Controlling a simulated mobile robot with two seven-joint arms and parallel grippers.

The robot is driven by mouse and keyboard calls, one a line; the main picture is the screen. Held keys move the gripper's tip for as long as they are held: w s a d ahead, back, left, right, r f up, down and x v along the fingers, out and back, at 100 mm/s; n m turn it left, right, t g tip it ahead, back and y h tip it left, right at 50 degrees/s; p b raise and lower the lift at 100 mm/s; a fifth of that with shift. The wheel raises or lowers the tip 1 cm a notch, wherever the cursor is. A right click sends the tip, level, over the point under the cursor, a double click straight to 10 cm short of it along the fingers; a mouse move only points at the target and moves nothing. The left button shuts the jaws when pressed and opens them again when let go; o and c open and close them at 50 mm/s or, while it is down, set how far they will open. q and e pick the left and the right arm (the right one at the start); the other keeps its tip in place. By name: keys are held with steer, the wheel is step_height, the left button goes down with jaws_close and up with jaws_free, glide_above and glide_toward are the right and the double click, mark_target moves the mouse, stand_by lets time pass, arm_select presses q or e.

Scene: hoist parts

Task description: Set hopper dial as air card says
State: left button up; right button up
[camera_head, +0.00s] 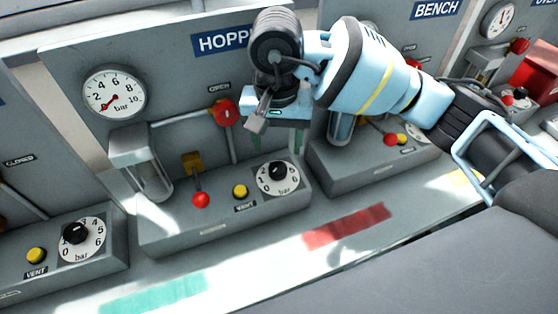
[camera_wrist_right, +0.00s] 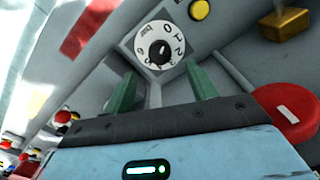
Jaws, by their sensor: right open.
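The hopper dial (camera_head: 278,172) is a black knob on a white numbered bar scale, at the right of the HOPPER panel's base. It also shows in the right wrist view (camera_wrist_right: 160,52), ahead of the fingers. The number its mark points to is too small to read surely. My right gripper (camera_head: 277,147) is open and empty, above the dial and apart from it. Its green fingers (camera_wrist_right: 160,74) are spread in the wrist view, with the dial beyond and between them. My left gripper is not in view. I see no air card.
The hopper gauge (camera_head: 114,92) has its red needle near 0. A red valve knob (camera_head: 224,113), a red-tipped lever (camera_head: 201,200) and a yellow vent button (camera_head: 240,191) stand near the dial. A similar dial (camera_head: 76,233) is on the left station. The BENCH station is at right.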

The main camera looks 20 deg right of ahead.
mark_target(278, 168)
step_height(278, 168, down, 6)
steer(key=shift+r, duration=0.1)
steer(key=shift+f, duration=0.65)
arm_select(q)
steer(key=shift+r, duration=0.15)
arm_select(e)
steer(key=c, duration=1)
steer(key=shift+m, duration=0.3)
